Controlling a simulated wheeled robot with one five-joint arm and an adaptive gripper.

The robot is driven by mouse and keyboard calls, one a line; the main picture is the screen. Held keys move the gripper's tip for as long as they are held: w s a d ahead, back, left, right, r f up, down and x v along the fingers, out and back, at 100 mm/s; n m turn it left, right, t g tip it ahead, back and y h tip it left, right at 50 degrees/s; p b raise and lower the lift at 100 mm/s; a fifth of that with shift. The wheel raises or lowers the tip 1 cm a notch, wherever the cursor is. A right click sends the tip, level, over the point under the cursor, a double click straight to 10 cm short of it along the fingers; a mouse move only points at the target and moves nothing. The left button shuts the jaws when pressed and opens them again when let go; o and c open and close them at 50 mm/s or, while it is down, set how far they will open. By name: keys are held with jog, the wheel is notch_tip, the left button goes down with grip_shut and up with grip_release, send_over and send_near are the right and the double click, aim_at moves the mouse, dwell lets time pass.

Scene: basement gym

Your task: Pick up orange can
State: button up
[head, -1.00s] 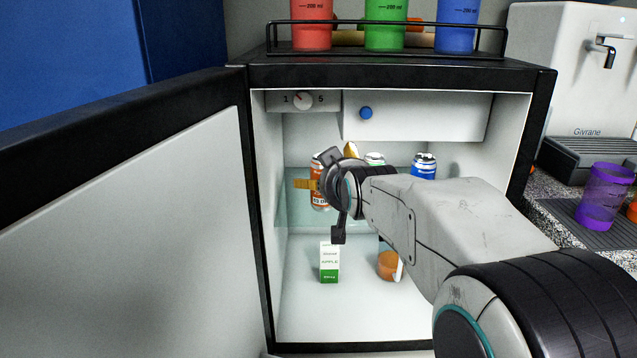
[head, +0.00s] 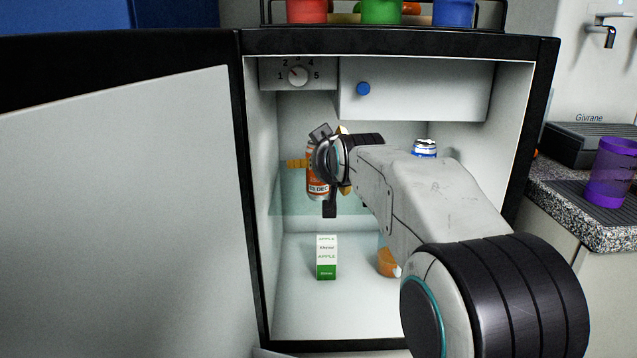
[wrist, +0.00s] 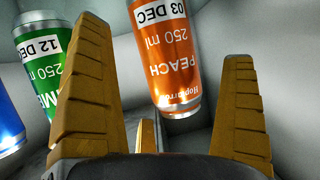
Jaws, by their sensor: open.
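The orange can (head: 316,178) stands on the upper glass shelf of the open fridge, at the left. In the wrist view the orange can (wrist: 167,57) shows upside down, with a white label and "PEACH" on it. My gripper (wrist: 168,115) is open.
In the wrist view a green can (wrist: 45,75) is beside the left finger, with a blue can (wrist: 8,122) beyond. The blue can (head: 425,149) also shows in the head view. An apple carton (head: 327,258) stands below. The fridge door (head: 120,200) is open at the left.

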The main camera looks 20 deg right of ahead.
jog(key=shift+x, duration=1.05)
jog(key=shift+c, duration=0.4)
jog(key=c, duration=1.2)
jog(key=shift+c, duration=0.5)
jog(key=shift+r, duration=0.2)
